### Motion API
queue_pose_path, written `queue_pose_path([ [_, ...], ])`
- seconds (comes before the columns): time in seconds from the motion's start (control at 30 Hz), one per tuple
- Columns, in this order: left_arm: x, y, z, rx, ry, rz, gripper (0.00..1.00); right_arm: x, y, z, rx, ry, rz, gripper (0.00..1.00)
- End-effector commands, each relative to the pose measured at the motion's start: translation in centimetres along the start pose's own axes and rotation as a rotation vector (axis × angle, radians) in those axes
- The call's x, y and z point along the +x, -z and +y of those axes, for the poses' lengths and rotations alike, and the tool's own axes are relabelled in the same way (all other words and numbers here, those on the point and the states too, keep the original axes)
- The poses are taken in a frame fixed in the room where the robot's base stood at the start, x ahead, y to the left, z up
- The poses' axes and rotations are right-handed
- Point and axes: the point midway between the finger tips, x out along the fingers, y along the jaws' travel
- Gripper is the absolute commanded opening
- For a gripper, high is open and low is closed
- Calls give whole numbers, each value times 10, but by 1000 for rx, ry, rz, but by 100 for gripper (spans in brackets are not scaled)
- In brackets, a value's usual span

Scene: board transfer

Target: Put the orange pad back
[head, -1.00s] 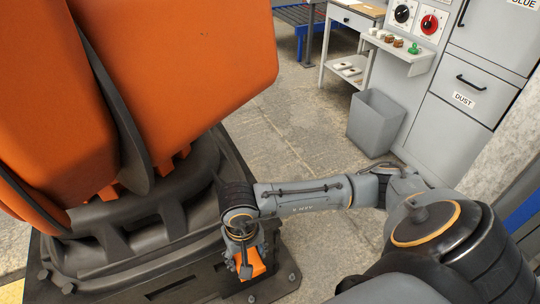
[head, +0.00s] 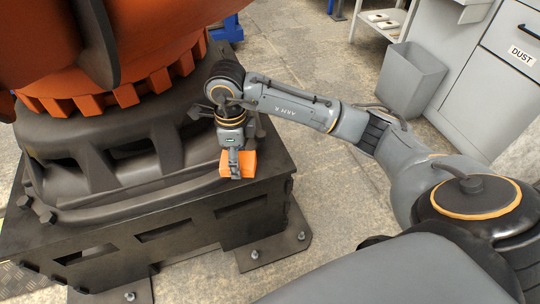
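The orange pad (head: 247,163) is a small orange block at the near right corner of the big machine's black base. My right gripper (head: 234,166) comes down on it from above, with its dark fingers shut on the pad. The fingers hide the pad's middle, and orange shows on both sides. I cannot tell whether the pad touches the top of the base below it. My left gripper is not in view.
The black base (head: 150,232) of a large orange machine fills the left, with bolted feet on the floor. A grey bin (head: 409,80) and a cabinet with a DUST label (head: 522,55) stand at the upper right. The floor between is clear.

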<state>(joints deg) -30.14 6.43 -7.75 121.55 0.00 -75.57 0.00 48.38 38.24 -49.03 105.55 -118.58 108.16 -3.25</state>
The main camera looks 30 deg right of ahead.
Motion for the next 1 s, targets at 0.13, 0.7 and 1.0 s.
queue_pose_path([
  [0.13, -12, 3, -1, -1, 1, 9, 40, 14, 17, -24, 15, -1, 5, 35],
  [0.7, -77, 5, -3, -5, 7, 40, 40, 87, 69, -105, 5, -1, 1, 35],
  [1.0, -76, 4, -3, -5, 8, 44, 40, 116, 75, -112, 3, -4, 1, 35],
])
